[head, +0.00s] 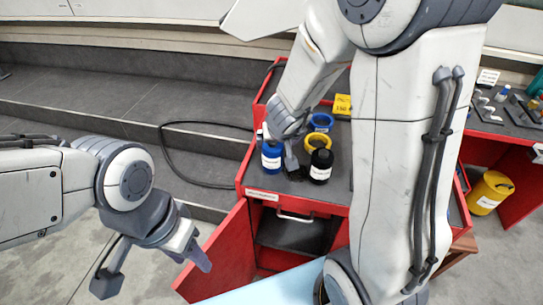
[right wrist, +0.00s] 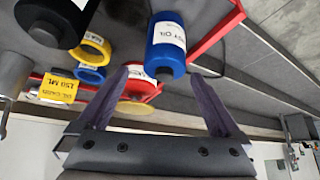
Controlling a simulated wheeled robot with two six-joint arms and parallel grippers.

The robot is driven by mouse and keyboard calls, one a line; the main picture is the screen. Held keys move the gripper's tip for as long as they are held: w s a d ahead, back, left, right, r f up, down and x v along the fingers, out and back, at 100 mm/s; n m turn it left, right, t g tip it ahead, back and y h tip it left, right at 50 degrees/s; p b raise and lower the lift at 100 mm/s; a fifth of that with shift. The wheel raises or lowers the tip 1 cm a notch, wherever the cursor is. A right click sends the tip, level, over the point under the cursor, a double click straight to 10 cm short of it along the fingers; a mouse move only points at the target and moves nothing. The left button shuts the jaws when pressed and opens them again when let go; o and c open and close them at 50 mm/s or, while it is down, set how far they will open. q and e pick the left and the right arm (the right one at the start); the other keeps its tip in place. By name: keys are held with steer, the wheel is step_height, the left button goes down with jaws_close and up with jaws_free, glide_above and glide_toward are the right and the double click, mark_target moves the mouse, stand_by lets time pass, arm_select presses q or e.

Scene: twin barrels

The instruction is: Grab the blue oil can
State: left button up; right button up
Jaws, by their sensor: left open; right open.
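The blue oil can (head: 271,158) has a white label and stands upright near the left edge of the red cart's grey top. In the right wrist view the blue oil can (right wrist: 166,50) is just past the fingertips, roughly between the two fingers. My right gripper (head: 279,148) is open and empty at the can, one finger on its right side; it also shows in the right wrist view (right wrist: 160,76). I cannot tell whether it touches the can. My left gripper (head: 152,270) is open and empty, low on the left, away from the cart.
A black can (head: 320,168) stands close right of the blue one. A yellow ring (head: 319,142), a blue ring (head: 321,122) and a yellow box (head: 342,104) are behind. The red cart (head: 228,250) has a raised rim. A yellow bucket (head: 490,192) stands at the right.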

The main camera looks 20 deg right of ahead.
mark_target(275, 147)
steer(key=b+x, duration=0.2)
steer(key=x, duration=0.2)
steer(key=shift+w+a+f+b, duration=0.1)
steer(key=shift+a+f+b, duration=0.05)
steer(key=shift+f+b, duration=0.25)
steer(key=b+x, duration=0.2)
steer(key=x, duration=0.1)
steer(key=shift+a+f+b, duration=0.15)
steer(key=shift+f+b, duration=0.15)
steer(key=shift+f, duration=0.05)
steer(key=shift+w+f+b, duration=0.3)
steer(key=shift+w+f, duration=0.1)
steer(key=shift+w, duration=0.05)
steer(key=shift+r, duration=0.1)
jaws_close()
